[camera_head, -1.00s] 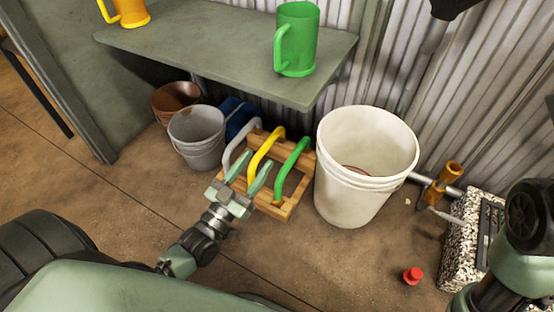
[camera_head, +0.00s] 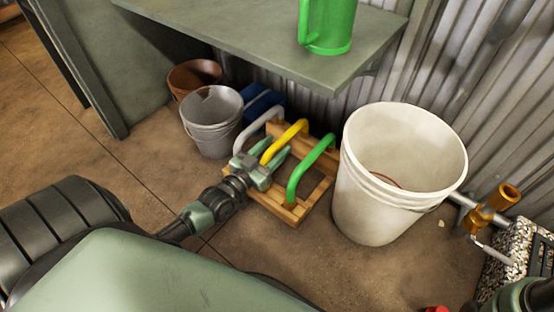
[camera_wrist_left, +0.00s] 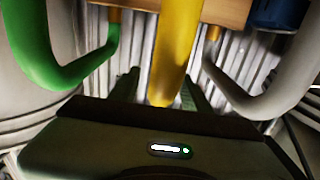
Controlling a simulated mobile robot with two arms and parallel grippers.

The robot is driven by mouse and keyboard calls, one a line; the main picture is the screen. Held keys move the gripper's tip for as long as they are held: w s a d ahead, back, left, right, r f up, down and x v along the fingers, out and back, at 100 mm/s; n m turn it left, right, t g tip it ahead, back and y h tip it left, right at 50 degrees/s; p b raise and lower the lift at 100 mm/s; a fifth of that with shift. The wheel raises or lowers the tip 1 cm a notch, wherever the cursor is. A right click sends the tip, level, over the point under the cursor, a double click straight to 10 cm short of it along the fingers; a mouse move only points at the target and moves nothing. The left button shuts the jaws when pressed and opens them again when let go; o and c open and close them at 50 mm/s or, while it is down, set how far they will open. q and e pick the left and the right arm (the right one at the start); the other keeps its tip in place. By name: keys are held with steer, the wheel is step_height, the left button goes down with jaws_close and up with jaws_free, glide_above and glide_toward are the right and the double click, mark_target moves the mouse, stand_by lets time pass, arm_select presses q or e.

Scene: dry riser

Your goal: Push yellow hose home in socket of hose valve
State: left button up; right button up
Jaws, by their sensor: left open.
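The yellow hose (camera_head: 284,143) is a bent piece standing in a wooden rack (camera_head: 293,213) on the floor, between a grey hose (camera_head: 255,130) and a green hose (camera_head: 308,165). My left gripper (camera_head: 266,157) is at the rack, open, with its fingers on either side of the yellow hose. In the left wrist view the yellow hose (camera_wrist_left: 176,50) runs between the two fingers (camera_wrist_left: 160,90), with gaps beside it. A brass-coloured fitting on a wall pipe, apparently the hose valve (camera_head: 490,208), is at the far right; its socket is not clear. My right gripper is out of view.
A large white bucket (camera_head: 385,215) stands just right of the rack, towards the valve. Grey (camera_head: 211,125) and brown (camera_head: 190,74) buckets and a blue object (camera_head: 262,104) are behind left. A shelf (camera_head: 240,30) with a green mug (camera_head: 328,25) overhangs the rack. A speckled block (camera_head: 510,245) is below the valve.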

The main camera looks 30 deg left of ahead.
arm_select(q)
steer(key=shift+w+d, duration=0.1)
steer(key=shift+w, duration=0.45)
jaws_close()
steer(key=shift+r, duration=0.1)
stand_by(0.9)
